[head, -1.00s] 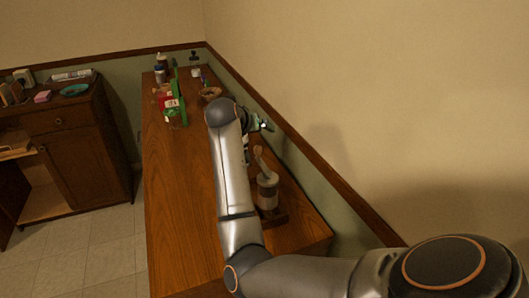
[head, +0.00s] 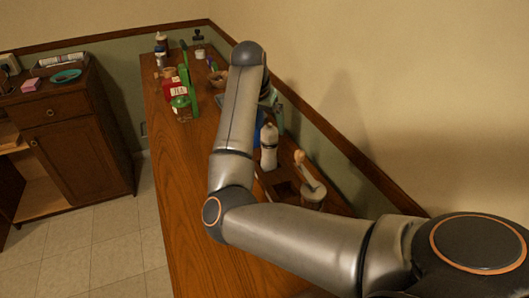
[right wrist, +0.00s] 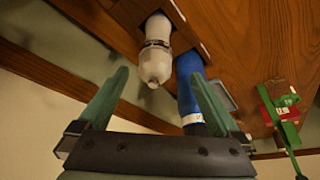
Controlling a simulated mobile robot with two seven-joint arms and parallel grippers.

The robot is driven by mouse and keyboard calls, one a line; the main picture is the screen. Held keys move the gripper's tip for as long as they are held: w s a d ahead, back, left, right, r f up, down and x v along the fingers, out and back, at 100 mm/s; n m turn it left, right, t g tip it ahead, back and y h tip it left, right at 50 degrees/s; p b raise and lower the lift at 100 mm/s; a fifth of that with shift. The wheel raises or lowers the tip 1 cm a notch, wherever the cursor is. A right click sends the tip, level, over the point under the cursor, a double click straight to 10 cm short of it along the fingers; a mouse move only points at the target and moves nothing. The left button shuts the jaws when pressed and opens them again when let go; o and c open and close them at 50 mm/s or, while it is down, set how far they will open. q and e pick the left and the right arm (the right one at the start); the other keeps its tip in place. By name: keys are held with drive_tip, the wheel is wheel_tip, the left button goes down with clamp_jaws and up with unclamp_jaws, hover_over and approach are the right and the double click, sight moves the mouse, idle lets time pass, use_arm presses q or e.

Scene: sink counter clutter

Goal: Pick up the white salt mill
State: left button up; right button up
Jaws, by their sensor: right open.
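My right gripper (right wrist: 160,74) is open and empty. In the head view my right gripper (head: 274,108) is just beyond the mill and partly hidden by my arm. Whether the fingers touch the mill cannot be told. My left gripper is not in view.
A blue bottle (right wrist: 188,88) stands close beside the mill, near the right finger. A mortar with a pestle (head: 310,188) is on the near side. A red box (head: 174,88), a green item (head: 185,72) and a bowl (head: 218,80) stand farther back. The wall borders the right.

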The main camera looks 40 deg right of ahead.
sight(267, 130)
drive_tip(key=x, duration=0.5)
drive_tip(key=shift+s, duration=0.15)
drive_tip(key=shift+s+x, duration=0.2)
drive_tip(key=shift+x, duration=1.1)
drive_tip(key=shift+s+x, duration=0.25)
drive_tip(key=shift+x, duration=1.05)
drive_tip(key=shift+w+a+f, duration=0.1)
drive_tip(key=shift+w, duration=0.15)
clamp_jaws()
